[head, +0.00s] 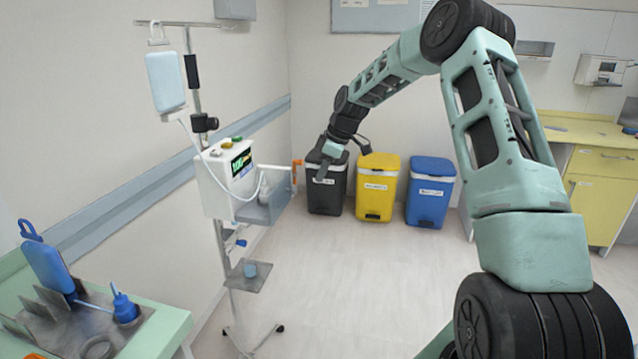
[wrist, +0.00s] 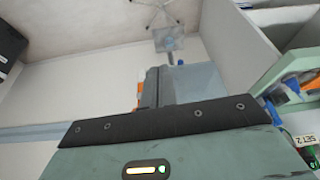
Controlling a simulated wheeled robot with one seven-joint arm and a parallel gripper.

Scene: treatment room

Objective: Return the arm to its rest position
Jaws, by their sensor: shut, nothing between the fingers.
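My gripper (head: 320,176) hangs at the end of my raised arm, which bends over from the right of the head view. It points down and is shut and empty. In that view it overlaps the dark grey bin, and I cannot tell the gap between them. The fingers (wrist: 152,80) show small above the band.
A drip stand (head: 222,262) carries a pump (head: 230,178), a hanging bag (head: 165,80) and a side tray with an orange part (head: 296,171). A green table (head: 165,330) is at left. Yellow (head: 377,190) and blue (head: 430,195) bins stand at the back. The middle floor is clear.

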